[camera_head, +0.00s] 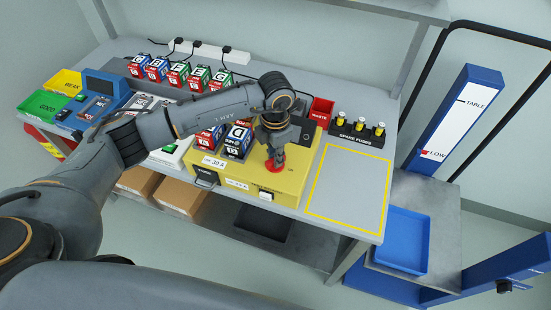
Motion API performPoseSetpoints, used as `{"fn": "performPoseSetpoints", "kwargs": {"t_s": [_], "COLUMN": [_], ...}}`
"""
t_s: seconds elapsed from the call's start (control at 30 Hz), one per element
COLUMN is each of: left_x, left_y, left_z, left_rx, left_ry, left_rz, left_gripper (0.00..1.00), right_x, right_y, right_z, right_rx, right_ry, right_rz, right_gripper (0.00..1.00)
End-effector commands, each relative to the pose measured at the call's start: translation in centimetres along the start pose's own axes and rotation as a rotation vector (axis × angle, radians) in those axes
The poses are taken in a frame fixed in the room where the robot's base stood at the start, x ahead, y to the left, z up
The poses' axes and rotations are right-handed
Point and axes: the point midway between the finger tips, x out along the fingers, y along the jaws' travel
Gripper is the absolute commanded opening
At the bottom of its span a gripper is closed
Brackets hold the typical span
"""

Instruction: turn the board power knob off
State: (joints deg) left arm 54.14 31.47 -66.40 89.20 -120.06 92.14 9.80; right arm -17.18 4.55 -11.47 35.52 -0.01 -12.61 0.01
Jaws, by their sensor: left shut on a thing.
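The yellow board (294,186) is a box standing near the front edge of the grey workbench. A red round knob (269,168) sits on its top face. My left gripper (277,162) points down from above and is shut on the red knob. The fingers hide much of the knob, so which way it is turned cannot be seen. A white switch-like part (266,196) shows on the board's front. My right gripper is not in view.
A black rack of spare fuses (357,137) and a red waste bin (321,110) stand behind and right of the board. A yellow-outlined area (347,190) on the bench is clear. Several lettered blocks stand at the back. A blue tray (402,240) lies at right.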

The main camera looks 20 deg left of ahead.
Motion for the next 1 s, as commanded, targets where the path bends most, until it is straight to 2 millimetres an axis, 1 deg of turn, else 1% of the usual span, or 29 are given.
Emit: {"fn": "performPoseSetpoints", "kwargs": {"t_s": [0.03, 0.1, 0.5, 0.7, 1.0], "left_x": [0.3, 0.3, 0.2, 0.1, 0.0], "left_y": [0.0, 0.0, 0.0, 0.0, 0.0], "left_z": [0.0, 0.0, 0.0, 0.0, 0.0], "left_rx": [-0.045, -0.111, -0.463, -0.587, -0.681], "left_ry": [0.000, 0.000, 0.000, 0.001, 0.001], "left_rz": [0.001, 0.001, 0.000, 0.000, 0.000], "left_gripper": [0.00, 0.00, 0.00, 0.00, 0.00], "right_x": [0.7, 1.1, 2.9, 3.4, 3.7], "right_y": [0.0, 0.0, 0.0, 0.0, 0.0], "right_z": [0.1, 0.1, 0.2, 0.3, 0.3], "right_rx": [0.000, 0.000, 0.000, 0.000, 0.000], "right_ry": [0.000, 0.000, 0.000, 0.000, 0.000], "right_rz": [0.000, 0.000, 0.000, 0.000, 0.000], "right_gripper": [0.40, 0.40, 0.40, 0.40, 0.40]}}
